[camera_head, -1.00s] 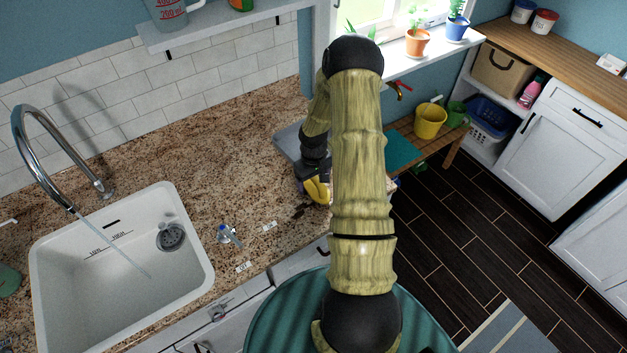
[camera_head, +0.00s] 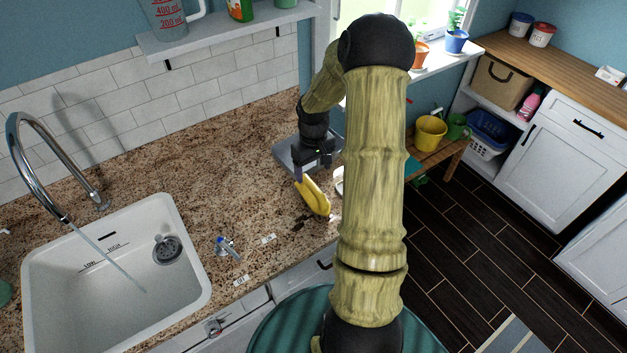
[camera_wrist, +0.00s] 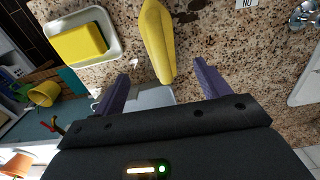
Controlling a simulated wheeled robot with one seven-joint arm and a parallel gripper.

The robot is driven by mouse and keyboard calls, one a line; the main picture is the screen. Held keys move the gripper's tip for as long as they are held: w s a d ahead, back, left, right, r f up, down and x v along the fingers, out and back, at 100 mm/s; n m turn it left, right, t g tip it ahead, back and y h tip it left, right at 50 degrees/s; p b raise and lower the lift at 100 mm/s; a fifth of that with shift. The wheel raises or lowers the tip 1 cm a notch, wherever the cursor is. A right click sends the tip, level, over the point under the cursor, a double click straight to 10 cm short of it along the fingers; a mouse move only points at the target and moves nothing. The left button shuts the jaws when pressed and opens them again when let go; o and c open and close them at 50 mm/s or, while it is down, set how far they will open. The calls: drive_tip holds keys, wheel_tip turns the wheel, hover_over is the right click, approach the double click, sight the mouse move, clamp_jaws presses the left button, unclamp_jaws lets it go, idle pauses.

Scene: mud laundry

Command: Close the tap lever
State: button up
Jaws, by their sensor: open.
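The chrome tap (camera_head: 40,150) arches over the white sink (camera_head: 120,312), and a thin stream of water runs from it. A small metal lever with a blue part (camera_head: 228,247) stands on the counter right of the sink, between two small white labels. Its chrome base also shows at the top right of the wrist view (camera_wrist: 305,14). My gripper (camera_head: 306,172) is over the counter, right of and behind the lever and apart from it. In the wrist view my gripper (camera_wrist: 161,76) is open, its purple fingers spread with nothing clearly held between them.
A long yellow object (camera_head: 313,197) lies on the counter just in front of my gripper. In the wrist view a yellow block (camera_wrist: 78,43) sits in a white dish (camera_wrist: 112,45). The granite counter between gripper and lever looks mostly clear. A wall shelf (camera_head: 225,33) overhangs the back.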

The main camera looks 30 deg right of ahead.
drive_tip(key=shift+r, duration=0.55)
drive_tip(key=shift+w, duration=0.1)
drive_tip(key=shift+a, duration=0.1)
drive_tip(key=shift+d, duration=0.2)
drive_tip(key=shift+a+r, duration=0.15)
drive_tip(key=shift+a, duration=0.05)
drive_tip(key=s+a+r+t, duration=0.1)
drive_tip(key=s+a+r, duration=0.4)
drive_tip(key=s+a, duration=0.2)
drive_tip(key=s+a+r+t, duration=0.1)
drive_tip(key=s+a+r, duration=0.4)
drive_tip(key=s+a, duration=0.3)
drive_tip(key=a, duration=0.4)
drive_tip(key=shift+s+r+t, duration=0.15)
drive_tip(key=shift+t, duration=0.15)
